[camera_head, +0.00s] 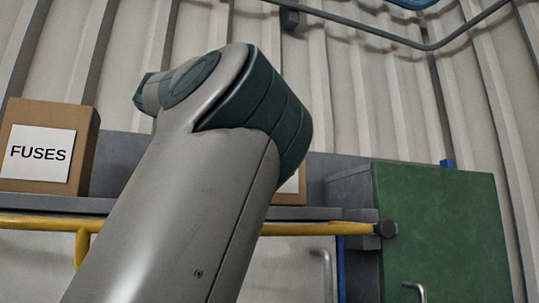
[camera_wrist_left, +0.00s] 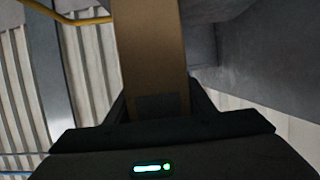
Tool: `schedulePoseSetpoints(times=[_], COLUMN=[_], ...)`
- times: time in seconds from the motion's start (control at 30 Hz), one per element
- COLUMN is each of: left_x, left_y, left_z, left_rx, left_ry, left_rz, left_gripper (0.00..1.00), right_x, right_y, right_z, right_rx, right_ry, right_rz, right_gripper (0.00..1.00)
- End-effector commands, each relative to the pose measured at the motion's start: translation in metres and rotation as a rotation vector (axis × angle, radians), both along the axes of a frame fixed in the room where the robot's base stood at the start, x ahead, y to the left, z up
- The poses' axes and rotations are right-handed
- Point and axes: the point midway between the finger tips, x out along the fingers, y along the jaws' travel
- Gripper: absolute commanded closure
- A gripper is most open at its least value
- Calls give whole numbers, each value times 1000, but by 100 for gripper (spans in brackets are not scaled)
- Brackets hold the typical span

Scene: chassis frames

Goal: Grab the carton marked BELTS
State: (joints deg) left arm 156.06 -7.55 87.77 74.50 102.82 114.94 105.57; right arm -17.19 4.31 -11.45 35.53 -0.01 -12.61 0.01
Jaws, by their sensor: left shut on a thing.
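In the left wrist view a plain brown carton (camera_wrist_left: 152,50) stands between the dark fingers of my left gripper (camera_wrist_left: 160,104), which is shut on it. No marking can be read on the side that shows there. In the head view my own arm covers the middle and hides the gripper. A carton (camera_head: 291,197) with a sliver of white label shows behind the arm at shelf height; its word is hidden, so I cannot read BELTS. My right gripper is not in view.
A carton marked FUSES (camera_head: 45,150) stands on the grey shelf (camera_head: 110,206) at the left. A yellow rail (camera_head: 320,229) runs along the shelf front and ends in a dark knob. A green cabinet (camera_head: 440,240) is at the right. A ribbed wall is behind.

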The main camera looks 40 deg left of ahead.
Motion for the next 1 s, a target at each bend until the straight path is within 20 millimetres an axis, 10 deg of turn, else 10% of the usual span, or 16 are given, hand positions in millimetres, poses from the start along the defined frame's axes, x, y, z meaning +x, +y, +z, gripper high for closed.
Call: schedulePoseSetpoints(times=[0.37, 1.0], left_x=[-1, 55], left_y=[0, -93], left_z=[36, 101], left_rx=[4, 2], left_ry=[-5, -3], left_rz=[-1, -1], left_gripper=[90, 90], right_x=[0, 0], right_y=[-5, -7], right_z=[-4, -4], right_rx=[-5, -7], right_ry=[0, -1], right_rz=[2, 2], right_gripper=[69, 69])
